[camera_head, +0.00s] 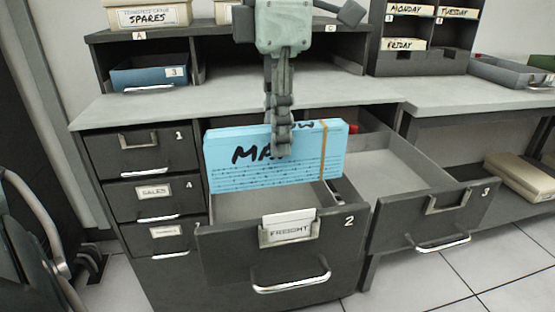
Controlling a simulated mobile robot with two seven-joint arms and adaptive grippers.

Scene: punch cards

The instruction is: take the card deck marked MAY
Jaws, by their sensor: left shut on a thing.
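A light blue card deck (232,172) with an orange band is held upright above the open drawer marked 2 (283,258). Black handwriting on its front begins with "MA"; the rest is covered by my gripper. My left gripper (281,143) comes down from the top middle and is shut on the upper edge of the deck. The drawer below carries a label reading FREIGHT, and its inside is partly hidden by the deck. My right gripper is not in view.
Drawer 3 (430,218) stands open on the right and shows a bare floor. Shut drawers (140,153) are on the left. A shelf above holds a blue tray (149,76). MONDAY, TUESDAY and FRIDAY labels mark the rack (425,62) at upper right. The grey desktop (345,97) is clear.

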